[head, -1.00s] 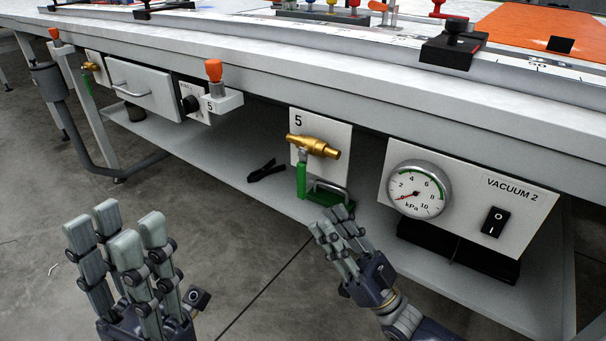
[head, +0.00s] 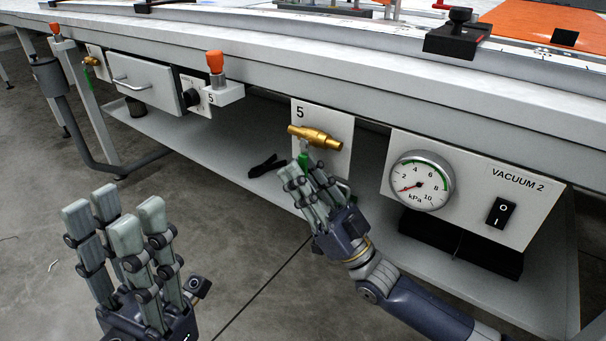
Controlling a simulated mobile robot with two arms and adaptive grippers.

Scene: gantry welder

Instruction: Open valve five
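Valve five is a brass valve (head: 316,136) on a white plate marked 5 (head: 335,115), under the table edge. Its green lever (head: 304,159) hangs down below the brass body, and only its top part shows. My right gripper (head: 300,178) is right at the lever, its fingers covering the lower part. I cannot tell whether the fingers touch or close on it. My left gripper (head: 115,220) is at the lower left with its fingers extended upward, open and empty, well away from the valve.
The vacuum 2 panel (head: 470,190) with a gauge (head: 421,181) and a black switch (head: 501,213) is right of the valve. An orange-topped knob (head: 215,63) on a bracket sticks out to the left. A black clamp-like item (head: 266,166) lies on the shelf below.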

